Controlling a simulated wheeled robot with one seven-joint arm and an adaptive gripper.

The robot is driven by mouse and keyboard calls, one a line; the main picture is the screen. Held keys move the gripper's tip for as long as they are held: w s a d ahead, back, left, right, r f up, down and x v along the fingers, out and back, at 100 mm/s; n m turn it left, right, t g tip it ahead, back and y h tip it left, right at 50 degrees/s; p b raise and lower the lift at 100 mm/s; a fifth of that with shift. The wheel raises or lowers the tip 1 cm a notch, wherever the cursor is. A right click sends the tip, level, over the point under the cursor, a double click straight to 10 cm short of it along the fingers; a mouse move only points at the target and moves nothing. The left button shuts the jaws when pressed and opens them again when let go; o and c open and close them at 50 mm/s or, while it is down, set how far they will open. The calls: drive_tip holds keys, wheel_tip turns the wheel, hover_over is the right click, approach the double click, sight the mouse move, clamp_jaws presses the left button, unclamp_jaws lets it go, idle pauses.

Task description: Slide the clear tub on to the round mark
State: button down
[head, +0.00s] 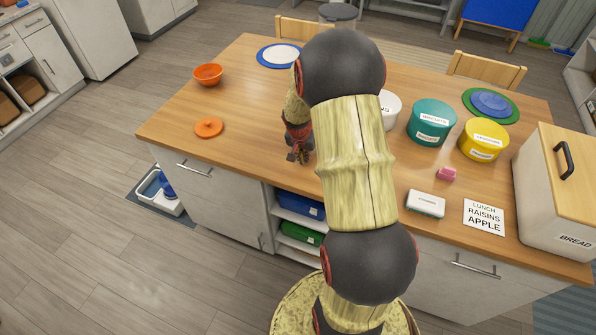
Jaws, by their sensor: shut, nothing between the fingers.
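My gripper (299,155) is shut and empty, pointing down over the middle of the table, left of my arm. I cannot make out a clear tub; my arm hides part of the tabletop. A white tub (391,110) with a label ending in "NS" is partly hidden behind my arm. Several flat round things could be the round mark, and I cannot tell which: a blue-rimmed white disc (262,56) at the back left, an orange disc (209,127) at the left, and a blue disc on a green one (490,103) at the back right.
An orange bowl (208,75) stands at the left.

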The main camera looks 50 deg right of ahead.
drive_tip(key=w+d, duration=0.1)
drive_tip(key=d, duration=0.1)
drive_tip(key=w+d, duration=0.1)
drive_tip(key=d, duration=0.2)
drive_tip(key=w+d, duration=0.2)
drive_tip(key=d, duration=0.1)
drive_tip(key=shift+d, duration=0.2)
